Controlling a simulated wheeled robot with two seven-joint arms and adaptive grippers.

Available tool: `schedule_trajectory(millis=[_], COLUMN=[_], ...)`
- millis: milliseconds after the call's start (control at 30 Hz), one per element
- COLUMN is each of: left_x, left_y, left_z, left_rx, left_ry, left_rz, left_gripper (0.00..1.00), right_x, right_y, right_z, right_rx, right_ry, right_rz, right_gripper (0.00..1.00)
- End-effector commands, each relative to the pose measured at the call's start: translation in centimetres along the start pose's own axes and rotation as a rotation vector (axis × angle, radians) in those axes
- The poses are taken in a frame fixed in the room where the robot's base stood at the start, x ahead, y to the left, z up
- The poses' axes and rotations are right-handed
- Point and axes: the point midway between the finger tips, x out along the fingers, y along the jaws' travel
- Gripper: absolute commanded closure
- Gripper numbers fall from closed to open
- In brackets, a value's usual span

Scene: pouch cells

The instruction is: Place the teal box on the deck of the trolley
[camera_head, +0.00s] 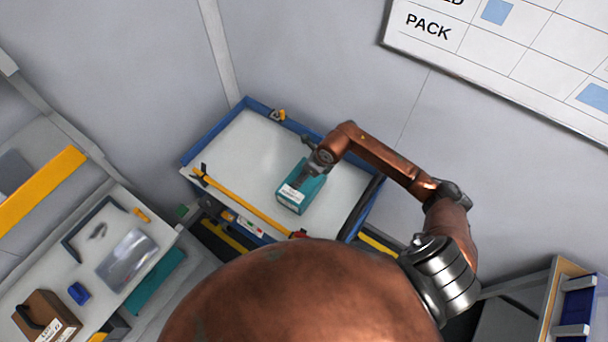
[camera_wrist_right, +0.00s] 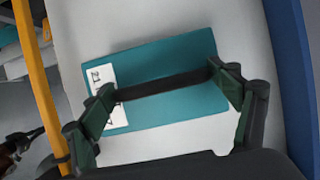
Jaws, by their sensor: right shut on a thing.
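The teal box (camera_head: 302,195) has a white label and a dark strap or handle across its top. It is over the white deck of the trolley (camera_head: 240,150), which has a blue rim, in the head view. My right gripper (camera_head: 312,168) is at the box from above. In the right wrist view the gripper (camera_wrist_right: 170,98) has its fingers at both ends of the dark strap of the teal box (camera_wrist_right: 165,65), shut on it. Whether the box rests on the deck or hangs just above it I cannot tell. My left gripper is not in view.
A yellow bar (camera_head: 245,205) runs along the trolley's near side. The deck left of the box is clear. A bench (camera_head: 60,262) with a brown box (camera_head: 45,318), a blue item (camera_head: 79,293) and a clear bag (camera_head: 128,259) stands at lower left. A blue bin (camera_head: 578,300) is at lower right.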

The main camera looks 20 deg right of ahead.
Motion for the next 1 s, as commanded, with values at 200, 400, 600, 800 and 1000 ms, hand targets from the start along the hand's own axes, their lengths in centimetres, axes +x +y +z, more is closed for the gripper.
schedule_trajectory(millis=[200, 400, 600, 800, 1000], left_x=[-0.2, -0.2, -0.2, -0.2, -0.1], left_y=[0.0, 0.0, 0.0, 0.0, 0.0], left_z=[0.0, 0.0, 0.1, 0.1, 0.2], left_rx=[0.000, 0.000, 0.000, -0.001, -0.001], left_ry=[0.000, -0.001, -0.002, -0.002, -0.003], left_rz=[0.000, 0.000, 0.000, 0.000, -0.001], left_gripper=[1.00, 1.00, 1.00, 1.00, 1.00], right_x=[1.5, 1.6, 1.6, 1.6, 1.0], right_y=[-0.1, 0.0, 0.0, 0.0, -0.1], right_z=[-0.5, -0.7, -0.7, -0.7, -0.7], right_rx=[0.000, 0.000, 0.000, 0.000, -0.001], right_ry=[-0.004, 0.001, 0.001, 0.001, -0.001], right_rz=[-0.001, -0.001, -0.001, -0.001, -0.003], right_gripper=[0.76, 0.14, 0.00, 0.00, 0.00])
